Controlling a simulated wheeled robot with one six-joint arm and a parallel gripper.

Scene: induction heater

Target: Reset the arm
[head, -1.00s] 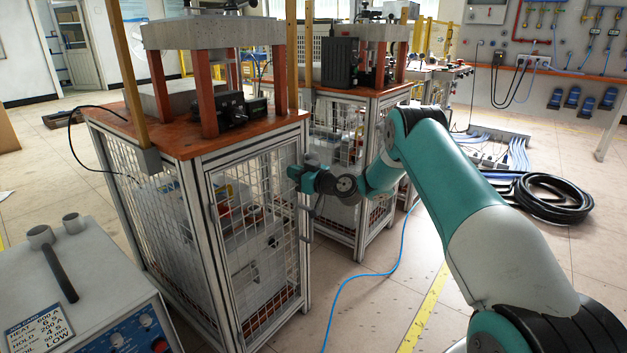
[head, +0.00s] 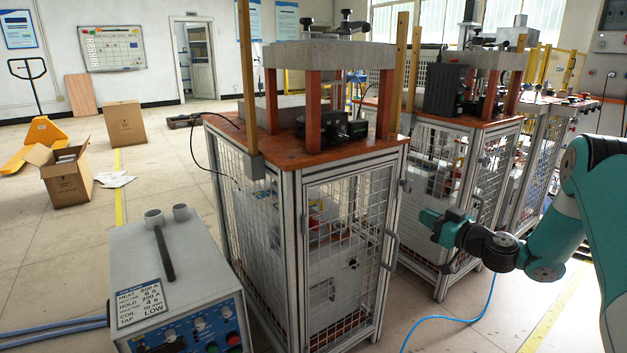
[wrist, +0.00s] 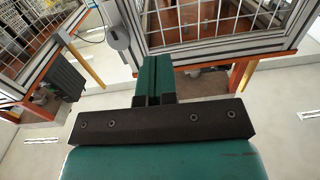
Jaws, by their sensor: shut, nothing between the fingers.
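My gripper (head: 429,217) shows in the head view at the right of the near caged workstation (head: 308,200), in front of the second caged station. It is shut and empty, and it points left. In the wrist view the two green fingers of my gripper (wrist: 154,75) lie together with nothing between them. Beyond the fingers, the wrist view shows a metal frame with white wire mesh (wrist: 215,20). My teal arm comes in from the right edge of the head view and is bent. I cannot tell how far the fingers are from the nearest cage.
A grey heater unit (head: 178,262) with a blue panel stands front left. A second caged station (head: 440,165) stands behind my gripper. A blue cable (head: 445,318) lies on the floor at the front right.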

